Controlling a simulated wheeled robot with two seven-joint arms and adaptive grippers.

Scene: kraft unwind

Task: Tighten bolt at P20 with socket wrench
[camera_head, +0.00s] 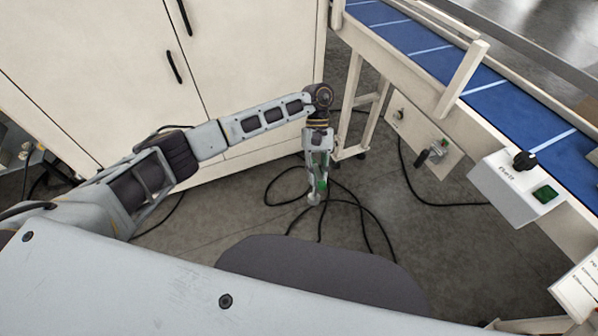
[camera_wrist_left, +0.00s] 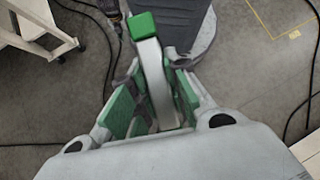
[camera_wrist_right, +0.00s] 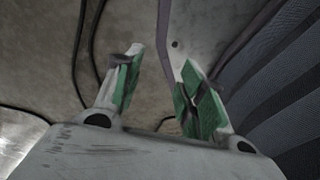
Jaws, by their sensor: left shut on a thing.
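My left gripper (camera_head: 316,178) hangs pointing down in front of the cream cabinet, left of the conveyor. It is shut on a light grey bar with a green end (camera_wrist_left: 143,26), which looks like the socket wrench. In the left wrist view the bar runs between the green finger pads of the left gripper (camera_wrist_left: 155,100). Its rest is hidden by the gripper. My right gripper (camera_wrist_right: 155,65) shows only in its own wrist view, with its fingers apart and nothing between them. I cannot make out a bolt or a P20 mark in any view.
The blue conveyor (camera_head: 432,55) runs along the right on a cream frame. A control box (camera_head: 517,188) with a black knob and green button is on its near side. Black cables (camera_head: 345,205) lie on the floor.

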